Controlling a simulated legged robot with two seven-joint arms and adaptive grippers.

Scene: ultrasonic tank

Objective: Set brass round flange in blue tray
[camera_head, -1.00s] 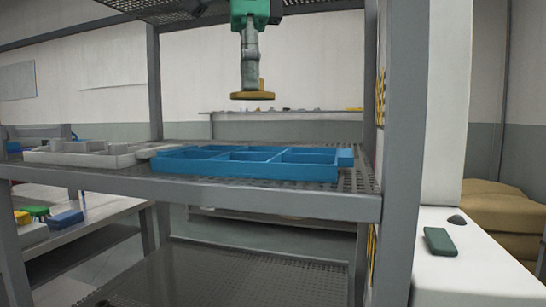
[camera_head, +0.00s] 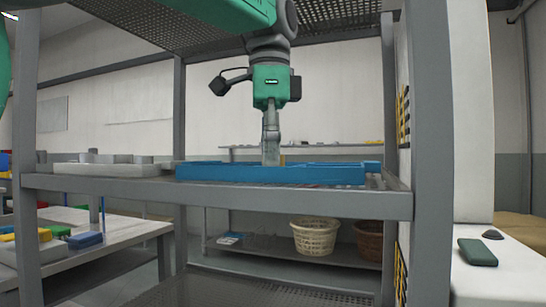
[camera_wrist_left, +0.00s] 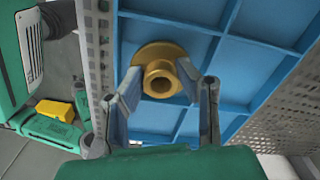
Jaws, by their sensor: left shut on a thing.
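The blue tray (camera_head: 270,174) lies on the shelf, and its compartments show from above in the left wrist view (camera_wrist_left: 165,13). My left gripper (camera_head: 270,160) points down, its tips just behind the tray's front wall in the head view. The brass round flange (camera_wrist_left: 146,57) sits between its fingers (camera_wrist_left: 158,72) in the left wrist view, and the gripper is shut on it. The flange is over or inside a tray compartment; whether it touches the floor I cannot tell. In the head view the front wall hides most of it. My right gripper is not in view.
A grey-white tray (camera_head: 105,169) stands left of the blue tray on the same shelf. Shelf posts (camera_head: 388,95) rise on both sides, and a perforated shelf (camera_head: 335,55) hangs above. Baskets (camera_head: 315,237) stand low behind. A green block (camera_head: 477,252) lies on a white counter at right.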

